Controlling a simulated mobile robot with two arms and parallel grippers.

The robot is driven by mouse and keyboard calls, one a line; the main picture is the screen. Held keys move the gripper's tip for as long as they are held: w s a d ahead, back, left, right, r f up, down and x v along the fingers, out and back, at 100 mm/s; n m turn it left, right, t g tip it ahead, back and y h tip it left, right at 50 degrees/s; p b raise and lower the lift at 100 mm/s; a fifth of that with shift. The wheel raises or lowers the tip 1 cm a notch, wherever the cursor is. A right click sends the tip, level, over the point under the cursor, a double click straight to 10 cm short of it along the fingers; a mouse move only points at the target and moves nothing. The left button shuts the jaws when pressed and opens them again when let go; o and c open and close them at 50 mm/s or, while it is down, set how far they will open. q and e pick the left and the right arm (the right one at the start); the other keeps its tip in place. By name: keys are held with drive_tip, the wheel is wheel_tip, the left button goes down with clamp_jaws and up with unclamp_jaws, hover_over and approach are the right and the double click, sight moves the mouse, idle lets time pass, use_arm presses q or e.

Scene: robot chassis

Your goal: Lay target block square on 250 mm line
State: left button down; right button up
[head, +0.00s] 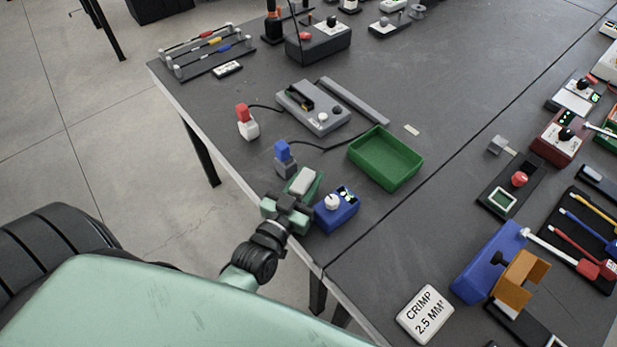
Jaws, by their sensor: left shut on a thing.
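My left gripper (296,196) is over the near left edge of the dark bench, just left of a blue box with a white knob (338,209). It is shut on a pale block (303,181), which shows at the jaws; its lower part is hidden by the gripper. I cannot tell whether the block touches the bench. No 250 mm marking is readable in this view. A small grey block (497,145) lies farther right, beside a pale strip. My right gripper is not in view.
A green tray (361,165) stands behind the blue box. Red-topped (243,117) and blue-topped (283,152) blocks stand near the left edge, with cables. A grey fixture (315,112) stands behind. A blue holder (489,262) and CRIMP sign (425,315) are at right.

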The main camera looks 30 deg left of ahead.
use_arm(q)
drive_tip(key=shift+f, duration=0.1)
drive_tip(key=c, duration=1.4)
unclamp_jaws()
drive_tip(key=shift+o, duration=0.2)
